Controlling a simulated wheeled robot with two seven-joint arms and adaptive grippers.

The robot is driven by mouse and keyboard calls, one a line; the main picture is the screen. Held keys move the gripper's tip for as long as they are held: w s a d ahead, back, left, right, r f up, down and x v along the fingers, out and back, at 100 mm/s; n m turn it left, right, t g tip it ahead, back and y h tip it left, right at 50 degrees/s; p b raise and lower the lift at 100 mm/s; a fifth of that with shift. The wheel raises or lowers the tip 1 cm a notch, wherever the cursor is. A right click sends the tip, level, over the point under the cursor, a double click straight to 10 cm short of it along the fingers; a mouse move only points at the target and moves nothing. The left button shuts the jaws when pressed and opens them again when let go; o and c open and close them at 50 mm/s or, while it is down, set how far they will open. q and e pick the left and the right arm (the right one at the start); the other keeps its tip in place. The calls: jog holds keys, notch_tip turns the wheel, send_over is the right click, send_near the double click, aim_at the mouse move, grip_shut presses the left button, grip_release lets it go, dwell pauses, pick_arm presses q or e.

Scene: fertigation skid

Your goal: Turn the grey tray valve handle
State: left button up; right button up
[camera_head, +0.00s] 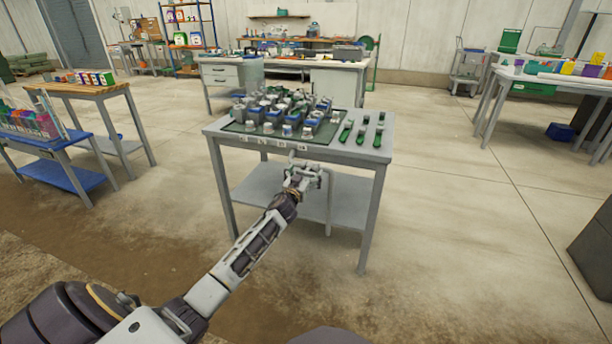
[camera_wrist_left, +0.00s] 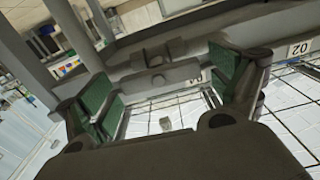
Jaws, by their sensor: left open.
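My left gripper (camera_head: 305,170) is open at the front edge of the grey table, just below the numbered labels. In the left wrist view, the gripper's green-padded fingers (camera_wrist_left: 164,88) stand wide apart. A grey bar with a rounded hub (camera_wrist_left: 157,80) crosses the space between them; it may be the tray valve handle, and I cannot tell whether a finger touches it. The dark green tray (camera_head: 232,128) lies on the table, with several grey-white capped pieces (camera_head: 287,130) along its front. My right gripper is not in view.
The grey table (camera_head: 384,150) has a lower shelf (camera_head: 270,185) and legs near my left arm. Several green-handled tools (camera_head: 361,135) lie right of the tray. A blue bench (camera_head: 60,150) stands left. Open floor lies to the right.

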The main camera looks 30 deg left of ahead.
pick_arm(q)
jog(key=shift+w+a, duration=0.1)
jog(key=shift+w, duration=0.2)
jog(key=c, duration=0.9)
jog(key=shift+c, duration=0.6)
